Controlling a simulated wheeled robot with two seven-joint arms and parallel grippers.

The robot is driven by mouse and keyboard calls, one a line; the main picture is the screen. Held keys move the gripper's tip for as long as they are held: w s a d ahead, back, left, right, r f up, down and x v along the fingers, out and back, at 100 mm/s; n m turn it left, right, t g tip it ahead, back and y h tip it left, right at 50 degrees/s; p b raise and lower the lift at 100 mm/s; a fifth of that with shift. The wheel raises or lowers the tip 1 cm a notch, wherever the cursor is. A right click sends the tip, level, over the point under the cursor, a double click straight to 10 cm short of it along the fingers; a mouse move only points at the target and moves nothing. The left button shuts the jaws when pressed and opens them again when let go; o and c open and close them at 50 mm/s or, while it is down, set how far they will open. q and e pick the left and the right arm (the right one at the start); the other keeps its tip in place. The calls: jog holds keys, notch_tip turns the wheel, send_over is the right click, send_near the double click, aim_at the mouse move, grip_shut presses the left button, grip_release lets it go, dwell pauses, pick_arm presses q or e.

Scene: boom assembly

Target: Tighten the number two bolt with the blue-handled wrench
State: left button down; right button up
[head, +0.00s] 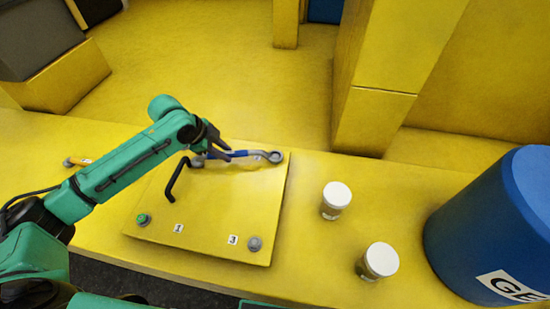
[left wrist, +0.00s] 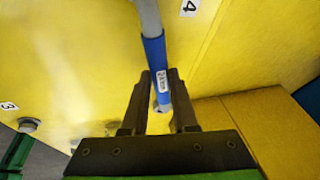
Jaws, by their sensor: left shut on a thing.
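The blue-handled wrench (head: 240,153) lies across the back of the yellow panel (head: 215,205), its ring end at the back right corner. My left gripper (head: 217,152) is shut on its blue handle; the left wrist view shows the fingers (left wrist: 160,88) either side of the handle (left wrist: 154,58), with the shaft running out past the top edge. A "4" label (left wrist: 189,8) is beside the shaft there. A grey part (head: 197,161) shows beside the gripper; I cannot tell whether it is a bolt. No "2" label is visible. My right gripper is out of view.
A green-topped bolt (head: 143,219) is near label 1, and a grey bolt (head: 254,243) near label 3. A black handle (head: 177,180) rises from the panel. Two white-lidded jars (head: 336,199) (head: 380,261) and a blue barrel (head: 495,230) stand right. A yellow-handled tool (head: 78,161) lies left.

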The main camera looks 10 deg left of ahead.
pick_arm(q)
jog(key=shift+w+a+r, duration=0.1)
jog(key=shift+w+r, duration=0.1)
jog(key=shift+w, duration=0.05)
jog(key=shift+w+f+m, duration=0.15)
jog(key=shift+m, duration=0.15)
jog(key=shift+w, duration=0.2)
jog(key=shift+w+a+m+p, duration=0.1)
jog(key=shift+w+m+p, duration=0.15)
jog(key=shift+m+p, duration=0.05)
jog(key=shift+w+g, duration=0.1)
jog(key=shift+g, duration=0.2)
jog(key=shift+w+m+h, duration=0.3)
jog(key=shift+m, duration=0.1)
